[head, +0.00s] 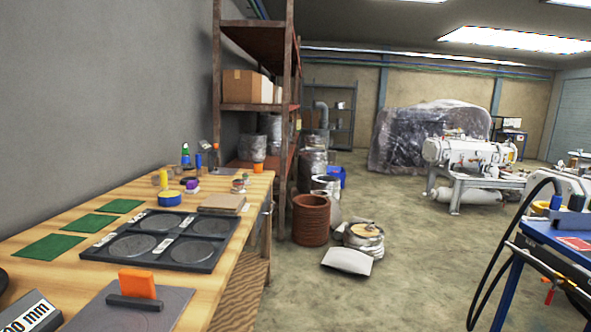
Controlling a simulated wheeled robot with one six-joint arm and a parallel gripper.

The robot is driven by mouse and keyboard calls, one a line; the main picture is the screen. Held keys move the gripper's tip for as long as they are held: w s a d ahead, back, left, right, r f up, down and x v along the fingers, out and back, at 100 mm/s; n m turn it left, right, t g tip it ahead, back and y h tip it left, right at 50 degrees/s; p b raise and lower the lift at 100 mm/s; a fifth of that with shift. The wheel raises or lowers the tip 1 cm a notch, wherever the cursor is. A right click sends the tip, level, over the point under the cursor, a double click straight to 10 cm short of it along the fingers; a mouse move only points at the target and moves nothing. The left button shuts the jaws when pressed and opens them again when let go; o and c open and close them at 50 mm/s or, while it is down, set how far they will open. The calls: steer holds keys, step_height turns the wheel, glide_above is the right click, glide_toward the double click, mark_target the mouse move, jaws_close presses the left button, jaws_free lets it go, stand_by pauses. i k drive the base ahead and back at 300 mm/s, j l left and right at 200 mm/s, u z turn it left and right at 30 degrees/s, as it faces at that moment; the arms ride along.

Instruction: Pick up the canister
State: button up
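My gripper is not in view. No single thing stands out clearly as the canister. Several metal-coloured cylinders stand by the shelf: one on the rack's lower shelf (270,126), and a stack (313,163) on the floor beside the rack. A small yellow cylinder (163,180) stands upright on the wooden workbench (195,190), near its far end. A small orange cup-like thing (258,168) stands at the bench's far right corner. I cannot tell which of these is the canister.
On the bench lie a black tray with round recesses (160,240), green mats (88,223) and an orange-handled block (137,285). A blue table (560,262) with black hoses is at right. The middle floor is clear.

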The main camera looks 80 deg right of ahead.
mark_target(257, 164)
steer(key=z, duration=2.05)
steer(key=i+l+z, duration=0.3)
steer(key=i, duration=0.35)
steer(key=i+j+z, duration=0.1)
steer(key=i+z, duration=0.15)
steer(key=i, duration=0.4)
steer(key=i+l, duration=0.1)
steer(key=i, duration=1.6)
steer(key=i+u, duration=0.25)
steer(key=i, duration=0.15)
steer(key=i+l+u, duration=0.25)
steer(key=i, duration=0.15)
steer(key=i+u, duration=0.25)
steer(key=i, duration=0.15)
